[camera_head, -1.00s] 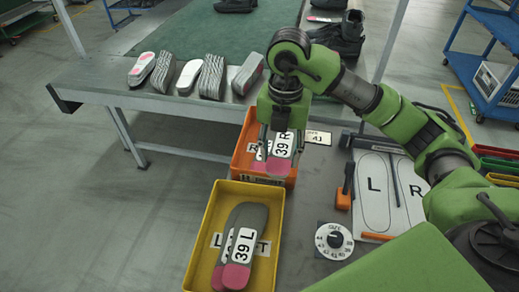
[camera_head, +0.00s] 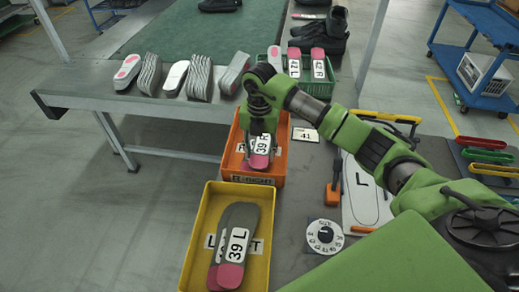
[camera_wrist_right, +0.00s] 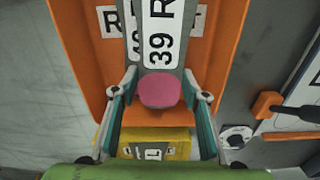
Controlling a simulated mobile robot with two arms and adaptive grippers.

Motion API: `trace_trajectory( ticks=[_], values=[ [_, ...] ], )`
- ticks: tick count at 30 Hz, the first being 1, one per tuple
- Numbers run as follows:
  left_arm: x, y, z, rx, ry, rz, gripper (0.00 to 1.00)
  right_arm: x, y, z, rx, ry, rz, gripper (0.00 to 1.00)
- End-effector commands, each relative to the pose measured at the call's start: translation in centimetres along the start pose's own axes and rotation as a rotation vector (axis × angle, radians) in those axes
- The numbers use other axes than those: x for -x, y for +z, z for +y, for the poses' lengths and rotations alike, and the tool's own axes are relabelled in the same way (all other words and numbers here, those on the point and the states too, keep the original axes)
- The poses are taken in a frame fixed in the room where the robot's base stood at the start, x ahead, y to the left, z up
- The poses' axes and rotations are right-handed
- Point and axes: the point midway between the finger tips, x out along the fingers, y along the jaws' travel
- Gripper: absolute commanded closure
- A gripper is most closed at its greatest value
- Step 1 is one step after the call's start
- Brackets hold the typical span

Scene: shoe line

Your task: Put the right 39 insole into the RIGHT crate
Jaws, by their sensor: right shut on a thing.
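The right 39 insole, grey with a pink end and a "39 R" label (camera_head: 263,146), is over the orange RIGHT crate (camera_head: 278,165). My right gripper (camera_head: 259,128) is shut on it from above. In the right wrist view the insole's pink end (camera_wrist_right: 159,90) lies between the two fingers (camera_wrist_right: 162,112), inside the crate's outline (camera_wrist_right: 235,45). Another labelled insole (camera_wrist_right: 132,35) shows partly behind it in the crate. I cannot tell whether the held insole touches it or the crate floor. My left gripper is not in view.
A yellow crate (camera_head: 198,235) with "39 L" insoles (camera_head: 236,245) stands in front of the orange one. A green crate (camera_head: 292,88) with labelled insoles is behind.

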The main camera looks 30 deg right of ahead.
Motion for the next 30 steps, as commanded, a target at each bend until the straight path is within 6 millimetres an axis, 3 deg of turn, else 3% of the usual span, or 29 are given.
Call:
trace_trajectory(
  ticks=[22, 23, 24, 30],
  values=[
    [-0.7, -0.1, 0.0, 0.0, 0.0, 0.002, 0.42, -1.2, 0.0, 0.1, 0.0, 0.003, -0.002, 0.77],
    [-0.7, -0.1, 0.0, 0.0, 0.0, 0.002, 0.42, -1.2, 0.0, 0.1, 0.0, 0.003, -0.001, 0.51],
    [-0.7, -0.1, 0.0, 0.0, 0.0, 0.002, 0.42, -1.2, 0.0, 0.1, 0.0, 0.002, -0.001, 0.42],
    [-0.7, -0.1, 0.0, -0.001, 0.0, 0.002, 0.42, -1.2, 0.0, 0.1, 0.0, 0.002, -0.001, 0.42]
  ],
)
